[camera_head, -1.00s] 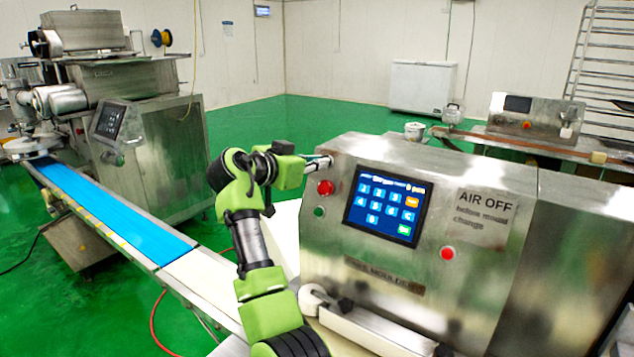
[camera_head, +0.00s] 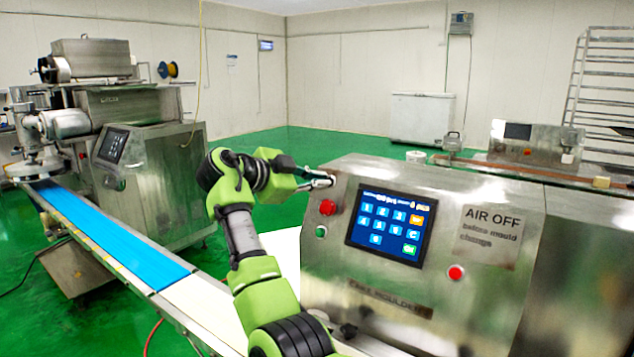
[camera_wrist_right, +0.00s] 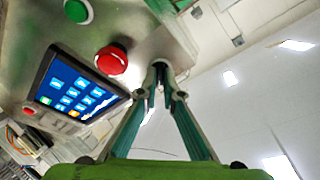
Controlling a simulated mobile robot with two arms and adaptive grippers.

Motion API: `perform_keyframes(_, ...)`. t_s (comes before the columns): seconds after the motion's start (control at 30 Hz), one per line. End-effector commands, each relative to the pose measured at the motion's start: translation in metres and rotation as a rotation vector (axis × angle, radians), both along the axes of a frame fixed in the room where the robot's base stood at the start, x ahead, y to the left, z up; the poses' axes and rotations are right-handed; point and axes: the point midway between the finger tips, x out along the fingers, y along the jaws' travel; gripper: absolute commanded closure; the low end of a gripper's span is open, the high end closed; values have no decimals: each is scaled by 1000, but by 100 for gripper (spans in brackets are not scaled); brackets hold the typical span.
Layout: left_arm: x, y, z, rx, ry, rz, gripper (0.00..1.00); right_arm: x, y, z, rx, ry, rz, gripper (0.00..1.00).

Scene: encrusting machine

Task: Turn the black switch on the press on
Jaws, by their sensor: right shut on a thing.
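The press (camera_head: 480,250) is a steel machine at the right of the head view, with a lit blue touchscreen (camera_head: 388,228). My right gripper (camera_head: 326,178) is at the upper left edge of its front panel, just above the red button (camera_head: 327,207). In the right wrist view its two fingers (camera_wrist_right: 160,75) close together at the panel's edge, beside the red button (camera_wrist_right: 111,60). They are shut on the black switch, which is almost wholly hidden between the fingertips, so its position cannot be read. My left gripper is out of view.
A green button (camera_head: 321,231) sits under the red one, and another red button (camera_head: 456,272) is right of the screen. A conveyor with a blue belt (camera_head: 110,230) runs along the left to another machine (camera_head: 150,180). Green floor lies open behind.

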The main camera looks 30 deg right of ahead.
Motion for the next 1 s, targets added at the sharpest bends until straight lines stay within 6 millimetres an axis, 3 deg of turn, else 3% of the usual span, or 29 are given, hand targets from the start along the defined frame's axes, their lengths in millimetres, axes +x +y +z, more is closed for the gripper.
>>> perform_keyframes(0.47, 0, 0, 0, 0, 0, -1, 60, 0, -2, 1, 3, -15, -6, 100)
perform_keyframes(0.5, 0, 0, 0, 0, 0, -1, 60, 0, -2, 1, 3, -15, -6, 85)
perform_keyframes(0.53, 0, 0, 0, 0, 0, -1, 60, 0, -2, 1, 3, -15, -6, 78)
perform_keyframes(1.0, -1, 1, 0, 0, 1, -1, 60, -1, 9, 3, 2, -12, -3, 76)
